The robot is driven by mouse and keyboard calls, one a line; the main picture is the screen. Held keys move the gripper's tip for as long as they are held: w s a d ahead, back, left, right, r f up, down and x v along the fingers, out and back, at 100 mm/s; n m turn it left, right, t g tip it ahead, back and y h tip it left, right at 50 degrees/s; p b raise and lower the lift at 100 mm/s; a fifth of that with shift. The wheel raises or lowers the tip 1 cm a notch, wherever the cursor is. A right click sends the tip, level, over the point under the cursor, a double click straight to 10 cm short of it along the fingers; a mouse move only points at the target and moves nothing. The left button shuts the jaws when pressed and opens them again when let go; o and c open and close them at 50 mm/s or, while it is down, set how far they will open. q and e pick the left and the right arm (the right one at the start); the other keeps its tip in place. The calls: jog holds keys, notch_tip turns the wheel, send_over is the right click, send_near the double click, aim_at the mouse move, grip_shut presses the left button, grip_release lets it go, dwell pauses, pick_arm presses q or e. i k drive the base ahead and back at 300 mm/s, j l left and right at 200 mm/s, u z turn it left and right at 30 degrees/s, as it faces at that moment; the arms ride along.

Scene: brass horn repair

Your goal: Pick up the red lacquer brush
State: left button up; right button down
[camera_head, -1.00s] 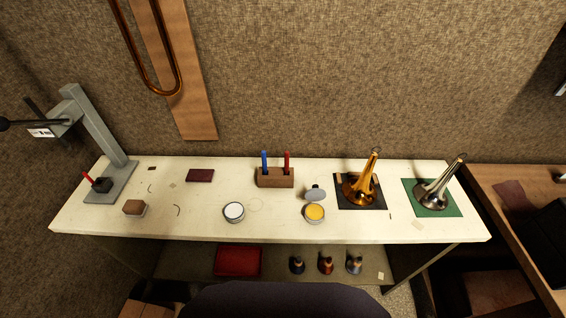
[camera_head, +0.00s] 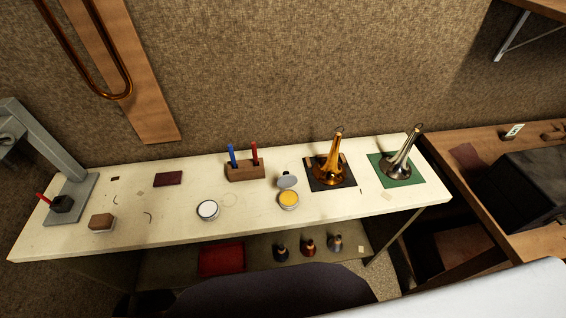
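A red-handled tool (camera_head: 254,153), which looks like the red lacquer brush, stands upright in a wooden block (camera_head: 245,173) at the back middle of the cream bench. Its lower end is hidden in the block. A blue-handled one (camera_head: 232,155) stands beside it on the left. Neither of my grippers is in view, and nothing touches the brush.
The cream bench (camera_head: 150,226) also holds an open tin of yellow paste (camera_head: 288,199), a white tin (camera_head: 208,209), a brass horn bell (camera_head: 329,168) and a silver bell (camera_head: 400,162). A grey stand (camera_head: 70,195) is at left. A black case (camera_head: 525,185) is at right.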

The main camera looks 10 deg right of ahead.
aim_at(254, 145)
jog(key=k+l+u, duration=0.1)
jog(key=u, duration=0.25)
jog(key=k+u, duration=0.45)
jog(key=u, duration=0.25)
jog(key=k+l, duration=0.05)
